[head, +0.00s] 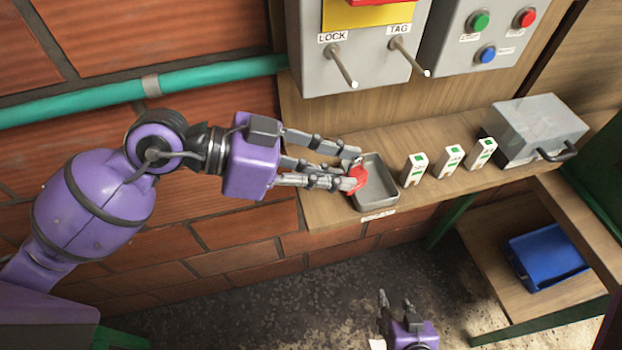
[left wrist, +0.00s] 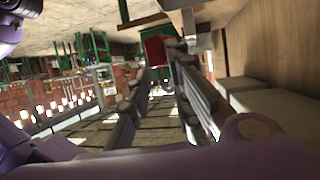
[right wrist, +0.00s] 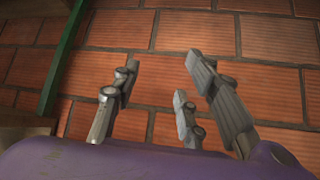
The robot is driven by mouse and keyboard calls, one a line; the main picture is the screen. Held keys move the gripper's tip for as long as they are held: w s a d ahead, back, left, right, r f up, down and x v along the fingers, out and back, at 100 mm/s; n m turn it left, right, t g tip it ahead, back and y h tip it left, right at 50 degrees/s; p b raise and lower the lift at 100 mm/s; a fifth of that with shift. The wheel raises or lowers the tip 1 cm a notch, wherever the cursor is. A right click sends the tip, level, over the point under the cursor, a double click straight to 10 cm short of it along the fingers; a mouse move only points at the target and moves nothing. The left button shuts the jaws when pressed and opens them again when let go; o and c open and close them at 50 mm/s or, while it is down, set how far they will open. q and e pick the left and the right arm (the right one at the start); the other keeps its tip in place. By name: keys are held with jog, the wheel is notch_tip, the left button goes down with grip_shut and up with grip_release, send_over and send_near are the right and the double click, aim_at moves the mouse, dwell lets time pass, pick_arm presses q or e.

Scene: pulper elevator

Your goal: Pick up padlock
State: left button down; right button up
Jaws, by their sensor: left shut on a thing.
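The red padlock (head: 358,178) is between the fingertips of my left gripper (head: 352,172), at the left edge of a grey tray (head: 378,170) on the wooden shelf. The fingers hide part of it, and I cannot tell whether it touches the tray. In the left wrist view a red block (left wrist: 156,50), the padlock, sits between the fingertips of my left gripper (left wrist: 160,60). My right gripper (head: 395,303) is low, over the floor, with its fingers apart. In the right wrist view my right gripper (right wrist: 160,85) is empty and faces the brick wall.
Several white tags with green marks (head: 450,158) stand right of the tray. A grey metal box (head: 535,128) is further right. Grey panels with LOCK and TAG pegs (head: 342,66) hang above. A blue bin (head: 546,258) sits on a lower shelf at the right.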

aim_at(363, 178)
pick_arm(q)
jog(key=s+d, duration=0.1)
jog(key=s+d+r, duration=0.1)
jog(key=d+r+p, duration=0.1)
jog(key=shift+s+d+r, duration=0.25)
jog(key=shift+s+d, duration=0.15)
jog(key=s+d, duration=0.1)
jog(key=s+d+r, duration=0.1)
jog(key=d, duration=0.1)
jog(key=shift+s+d, duration=0.1)
jog(key=shift+s, duration=0.05)
pick_arm(e)
jog(key=shift+s+a+r, duration=0.1)
jog(key=shift+a+r, duration=0.05)
jog(key=shift+a, duration=0.1)
jog(key=shift+w+d+r, duration=0.1)
jog(key=shift+w+r, duration=0.05)
jog(key=shift+w, duration=0.05)
pick_arm(q)
jog(key=c, duration=0.5)
grip_release()
pick_arm(e)
jog(key=shift+s, duration=0.1)
